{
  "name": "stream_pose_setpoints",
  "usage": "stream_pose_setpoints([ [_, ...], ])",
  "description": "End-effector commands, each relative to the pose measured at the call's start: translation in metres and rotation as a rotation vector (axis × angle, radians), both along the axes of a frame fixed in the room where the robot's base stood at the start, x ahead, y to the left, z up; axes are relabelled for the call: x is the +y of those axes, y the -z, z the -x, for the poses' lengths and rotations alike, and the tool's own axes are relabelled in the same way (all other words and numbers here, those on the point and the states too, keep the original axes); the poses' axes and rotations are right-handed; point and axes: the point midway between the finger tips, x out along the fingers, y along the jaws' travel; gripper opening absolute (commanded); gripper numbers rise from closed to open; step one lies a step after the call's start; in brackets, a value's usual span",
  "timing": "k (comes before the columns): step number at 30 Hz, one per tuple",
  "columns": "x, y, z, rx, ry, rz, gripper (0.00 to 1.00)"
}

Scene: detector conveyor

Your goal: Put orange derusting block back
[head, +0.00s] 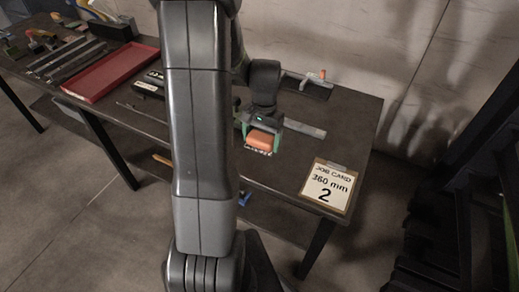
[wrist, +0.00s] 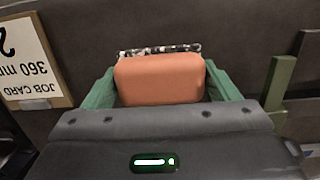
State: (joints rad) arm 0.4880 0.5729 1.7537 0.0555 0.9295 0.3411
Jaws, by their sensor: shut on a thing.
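The orange derusting block (head: 264,138) is held between the green fingers of my gripper (head: 261,140), over the right part of the dark workbench (head: 352,122). In the wrist view the orange block (wrist: 160,78) fills the space between the two green fingers (wrist: 162,88). A black-and-white speckled strip (wrist: 158,49) shows along the block's far edge. My gripper is shut on the block. Whether the block touches the bench or hangs above it I cannot tell.
A job card (head: 327,187) reading 360 mm, 2 lies at the bench's front right corner. A metal bar (head: 304,129) lies behind the gripper. A red tray (head: 110,71) and several bars and small objects lie to the left. My arm hides the bench's middle.

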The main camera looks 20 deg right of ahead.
Motion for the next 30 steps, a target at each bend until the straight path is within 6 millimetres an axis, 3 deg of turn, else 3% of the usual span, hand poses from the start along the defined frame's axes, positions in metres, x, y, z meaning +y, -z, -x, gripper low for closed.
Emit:
stream_pose_setpoints([
  [11,0.000,0.041,0.000,0.001,-0.001,0.000,0.60],
  [23,0.000,0.047,0.000,-0.002,-0.001,0.001,0.60],
  [24,0.000,0.048,0.000,-0.001,-0.001,0.000,0.83],
  [26,0.000,0.047,0.000,-0.001,-0.001,0.000,0.95],
  [27,0.000,0.047,0.000,-0.001,-0.001,0.000,1.00],
  [30,0.000,0.046,0.000,-0.001,-0.001,0.000,1.00],
])
